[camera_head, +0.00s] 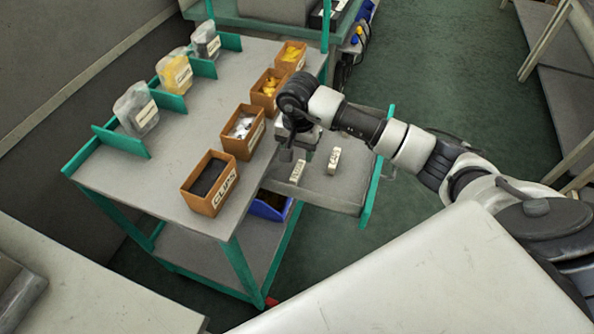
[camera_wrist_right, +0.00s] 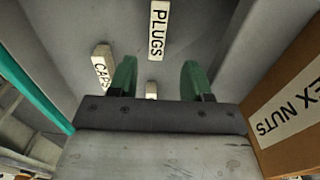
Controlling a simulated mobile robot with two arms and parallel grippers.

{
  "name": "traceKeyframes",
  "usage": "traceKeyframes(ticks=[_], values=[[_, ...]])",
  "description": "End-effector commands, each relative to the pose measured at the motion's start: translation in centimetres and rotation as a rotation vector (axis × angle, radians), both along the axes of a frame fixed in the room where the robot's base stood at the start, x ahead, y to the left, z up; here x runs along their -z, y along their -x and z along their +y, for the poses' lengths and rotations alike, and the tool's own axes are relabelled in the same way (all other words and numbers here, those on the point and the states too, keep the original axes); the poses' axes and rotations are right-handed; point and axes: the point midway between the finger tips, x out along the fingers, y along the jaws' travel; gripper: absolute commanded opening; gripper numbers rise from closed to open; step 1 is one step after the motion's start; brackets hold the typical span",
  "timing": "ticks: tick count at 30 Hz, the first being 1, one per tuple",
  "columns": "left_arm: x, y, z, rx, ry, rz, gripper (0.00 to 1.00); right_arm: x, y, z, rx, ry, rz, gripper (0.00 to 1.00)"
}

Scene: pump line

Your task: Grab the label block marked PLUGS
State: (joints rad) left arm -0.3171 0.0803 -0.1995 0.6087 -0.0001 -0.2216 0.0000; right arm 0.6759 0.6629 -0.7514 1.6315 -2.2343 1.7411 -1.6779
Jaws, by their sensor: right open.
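The white PLUGS label block (camera_wrist_right: 158,30) lies on the grey tray in the right wrist view, ahead of my right gripper (camera_wrist_right: 157,78). In the head view a white block (camera_head: 297,172) near the gripper matches its position, though its lettering is too small to read surely. My right gripper (camera_head: 287,152) is open above the tray, with nothing held. Its green fingers are apart from the PLUGS block. A CAPS block (camera_wrist_right: 102,66) lies to the left in the wrist view. Another pale block (camera_wrist_right: 151,90) shows partly between the fingers, its label hidden. My left gripper is out of view.
An orange HEX NUTS bin (camera_wrist_right: 290,115) stands close on the right in the wrist view. A CLIPS bin (camera_head: 211,183) and other orange bins line the cart (camera_head: 180,150). The tray (camera_head: 345,198) has a green edge rail (camera_head: 377,175). Its near part is bare.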

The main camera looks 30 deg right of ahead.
Motion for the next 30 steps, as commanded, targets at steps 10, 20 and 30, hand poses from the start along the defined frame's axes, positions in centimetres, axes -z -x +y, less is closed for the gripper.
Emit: traceKeyframes(ticks=[10,20,30], values=[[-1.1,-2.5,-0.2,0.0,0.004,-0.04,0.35,4.1,1.0,0.2,0.002,-0.006,0.002,0.49],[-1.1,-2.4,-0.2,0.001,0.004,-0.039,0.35,5.5,0.9,0.1,0.0,-0.003,-0.002,0.49],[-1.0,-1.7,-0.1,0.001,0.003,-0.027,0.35,5.4,0.9,0.1,0.0,-0.003,-0.002,0.04]])
